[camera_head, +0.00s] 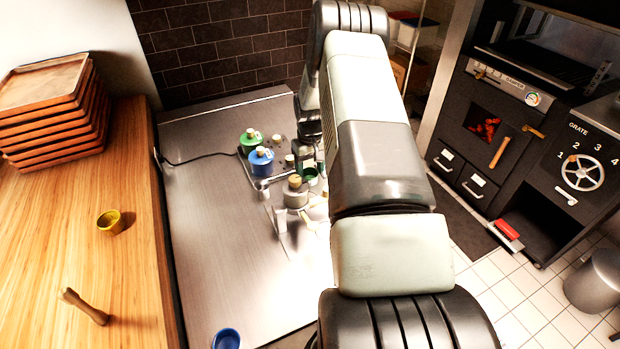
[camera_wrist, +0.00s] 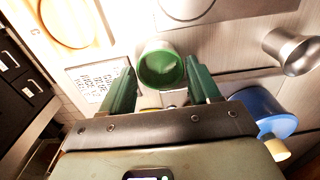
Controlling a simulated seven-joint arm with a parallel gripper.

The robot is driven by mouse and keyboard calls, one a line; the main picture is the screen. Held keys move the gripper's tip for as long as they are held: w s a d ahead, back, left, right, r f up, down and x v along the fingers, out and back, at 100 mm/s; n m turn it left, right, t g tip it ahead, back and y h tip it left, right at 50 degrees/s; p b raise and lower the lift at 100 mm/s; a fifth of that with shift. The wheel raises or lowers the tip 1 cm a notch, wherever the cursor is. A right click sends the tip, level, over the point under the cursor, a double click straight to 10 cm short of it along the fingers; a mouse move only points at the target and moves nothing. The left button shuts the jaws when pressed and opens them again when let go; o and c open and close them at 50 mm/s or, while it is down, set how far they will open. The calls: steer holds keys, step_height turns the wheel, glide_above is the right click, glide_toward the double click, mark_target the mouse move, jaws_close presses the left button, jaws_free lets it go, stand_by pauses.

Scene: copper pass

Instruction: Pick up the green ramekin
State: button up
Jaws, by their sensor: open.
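The green ramekin (camera_wrist: 163,67) shows in the wrist view, round and open toward the camera, between the tips of my two green fingers. My gripper (camera_wrist: 160,76) is open, with one finger on each side of the ramekin. A gap shows beside each finger, and I cannot tell how deep the fingers reach around it. In the head view a small green rim (camera_head: 311,174), likely the same ramekin, shows beside my wrist on the steel counter. My arm hides part of that area.
A blue stoppered jar (camera_wrist: 264,112) and a metal cup (camera_wrist: 289,51) stand close by. A green stoppered jar (camera_head: 250,141) is behind.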

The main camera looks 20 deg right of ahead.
mark_target(310, 177)
step_height(310, 177, down, 2)
steer(key=shift+f, duration=0.15)
steer(key=c, duration=0.7)
steer(key=shift+o, duration=0.2)
